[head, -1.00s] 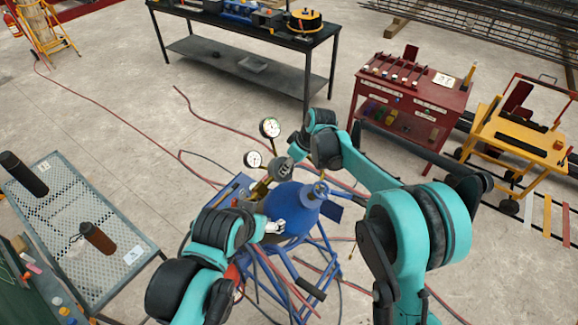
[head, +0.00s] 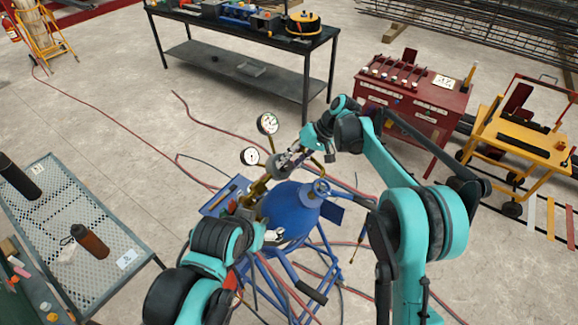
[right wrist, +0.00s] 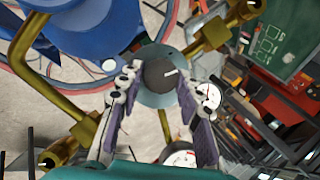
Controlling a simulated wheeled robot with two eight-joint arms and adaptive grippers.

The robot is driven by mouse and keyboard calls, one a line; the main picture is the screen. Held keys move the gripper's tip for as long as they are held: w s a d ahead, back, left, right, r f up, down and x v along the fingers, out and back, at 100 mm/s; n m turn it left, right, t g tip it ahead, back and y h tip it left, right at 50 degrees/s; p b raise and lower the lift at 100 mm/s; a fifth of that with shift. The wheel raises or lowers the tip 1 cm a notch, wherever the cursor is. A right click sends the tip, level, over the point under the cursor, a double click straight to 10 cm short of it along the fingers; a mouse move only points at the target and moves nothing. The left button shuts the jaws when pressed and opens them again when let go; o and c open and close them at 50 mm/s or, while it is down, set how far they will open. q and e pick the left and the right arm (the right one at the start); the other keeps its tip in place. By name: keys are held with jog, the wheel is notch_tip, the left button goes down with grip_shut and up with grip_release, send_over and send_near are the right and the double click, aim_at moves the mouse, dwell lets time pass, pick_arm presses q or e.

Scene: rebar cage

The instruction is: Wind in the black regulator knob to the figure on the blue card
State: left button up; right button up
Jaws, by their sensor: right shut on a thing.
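The black regulator knob (right wrist: 160,75) has a white pointer mark and sits on a round grey collar between brass fittings. My right gripper (right wrist: 156,84) has one finger on each side of the knob and is shut on it. In the head view my right gripper (head: 288,161) reaches the regulator from the right and hides the knob. Two white dial gauges (head: 268,123) (head: 250,156) stand beside it, their figures too small to read. My left gripper (head: 272,236) is low beside the blue tank (head: 290,208); its jaws are unclear. I cannot make out a figure on any blue card.
A blue tubular frame (head: 325,265) carries the tank, with hoses (head: 200,180) across the floor. A perforated grey table (head: 80,205) with a brown bottle (head: 90,240) is at left. A black bench (head: 240,50) stands behind; a red cabinet (head: 415,95) and yellow cart (head: 525,140) are at right.

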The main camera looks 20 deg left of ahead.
jog(key=m+b, duration=0.1)
jog(key=m+y+b, duration=0.1)
jog(key=m, duration=0.1)
jog(key=shift+w+d+f+g, duration=0.1)
jog(key=shift+d+f+g, duration=0.1)
jog(key=shift+g, duration=0.1)
jog(key=shift+m+y+b, duration=0.7)
jog(key=shift+m+y, duration=0.1)
jog(key=shift+m, duration=0.4)
jog(key=o, duration=1.2)
jog(key=shift+c, duration=0.2)
jog(key=v, duration=1.2)
